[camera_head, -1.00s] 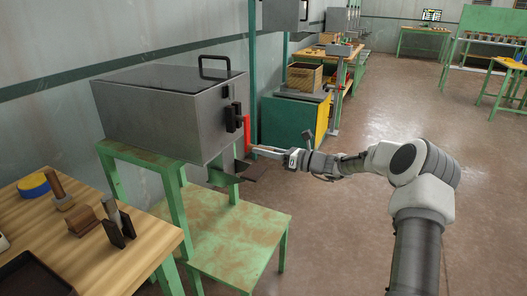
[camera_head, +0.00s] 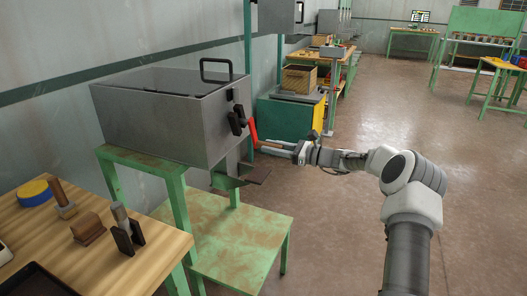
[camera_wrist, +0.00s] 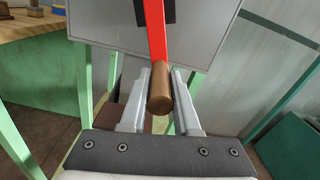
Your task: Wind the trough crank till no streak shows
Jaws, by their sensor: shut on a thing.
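The trough (camera_head: 165,125) is a grey metal box on a green stand, with a black handle (camera_head: 216,66) on top. Its crank has a black hub (camera_head: 237,119) on the end face, a red arm (camera_head: 252,131) and a brown wooden grip, seen in the wrist view (camera_wrist: 160,98). The red arm slants down and slightly right in the head view. My gripper (camera_head: 263,145) is shut on the crank grip, with a finger on each side of it in the wrist view (camera_wrist: 160,92). The trough top looks dark inside its rim; I cannot make out a streak.
A wooden bench (camera_head: 90,255) at the lower left holds a blue-and-yellow roll (camera_head: 33,192) and small tools. A green shelf (camera_head: 235,235) juts out below the trough. A green and yellow cabinet (camera_head: 290,120) stands behind. The floor at right is clear.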

